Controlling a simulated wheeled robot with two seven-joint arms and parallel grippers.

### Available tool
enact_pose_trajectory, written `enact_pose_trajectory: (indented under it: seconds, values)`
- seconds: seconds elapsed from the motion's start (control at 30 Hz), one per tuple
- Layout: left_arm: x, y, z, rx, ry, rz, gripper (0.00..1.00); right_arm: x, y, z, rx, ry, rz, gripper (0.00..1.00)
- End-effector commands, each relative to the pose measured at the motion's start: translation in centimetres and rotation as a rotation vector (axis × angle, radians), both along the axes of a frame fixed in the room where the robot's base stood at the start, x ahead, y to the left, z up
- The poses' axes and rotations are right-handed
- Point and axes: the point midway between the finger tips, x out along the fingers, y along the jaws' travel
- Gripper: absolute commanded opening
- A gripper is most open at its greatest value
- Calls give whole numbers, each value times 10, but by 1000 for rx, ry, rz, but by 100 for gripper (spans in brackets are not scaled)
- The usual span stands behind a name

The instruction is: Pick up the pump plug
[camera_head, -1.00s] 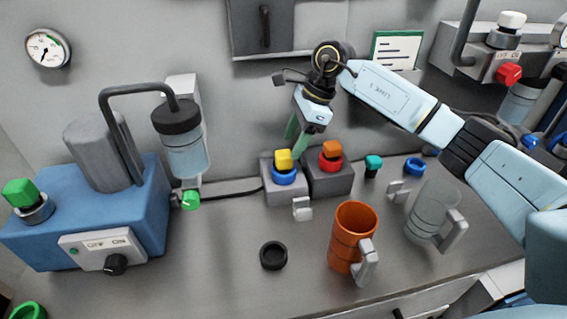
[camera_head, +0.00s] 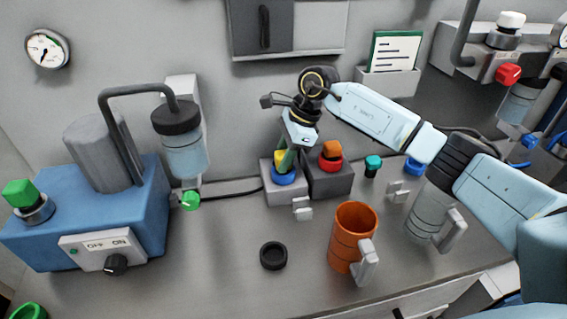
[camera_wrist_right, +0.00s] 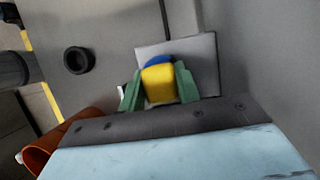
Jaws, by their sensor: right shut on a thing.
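A yellow plug (camera_head: 279,157) sits in a blue ring (camera_head: 284,178) on the left grey block (camera_head: 280,194). My right gripper (camera_head: 287,160) reaches down onto it from above, with its green fingers closed on the plug's sides. In the right wrist view the yellow plug (camera_wrist_right: 158,84) fills the space between the fingertips, with the blue ring just behind it. The plug appears still at the ring. I cannot tell from the pictures whether this yellow piece is the pump plug. My left gripper is not in view.
An orange plug in a red ring (camera_head: 331,163) stands close on the right. A teal plug (camera_head: 373,162), an orange mug (camera_head: 354,222) and a clear jug (camera_head: 424,222) are further right. The blue pump (camera_head: 140,226) stands left. A black ring (camera_head: 273,256) lies in front on open bench.

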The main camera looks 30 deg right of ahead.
Motion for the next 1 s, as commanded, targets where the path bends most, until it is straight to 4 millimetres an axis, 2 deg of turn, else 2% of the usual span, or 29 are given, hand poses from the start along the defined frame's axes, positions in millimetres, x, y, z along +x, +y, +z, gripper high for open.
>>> enact_pose_trajectory:
  seconds: [0.03,0.1,0.43,0.57,0.7,1.0]
  values:
    - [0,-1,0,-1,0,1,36,0,0,0,0,0,0,12]
    - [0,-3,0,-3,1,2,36,0,0,1,0,-1,0,5]
    - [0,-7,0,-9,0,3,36,1,0,5,0,-2,0,5]
    - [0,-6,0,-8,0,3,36,1,0,17,0,-3,0,5]
    - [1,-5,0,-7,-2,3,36,1,0,39,0,-6,1,5]
    - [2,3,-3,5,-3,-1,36,-44,10,35,-3,-2,3,5]
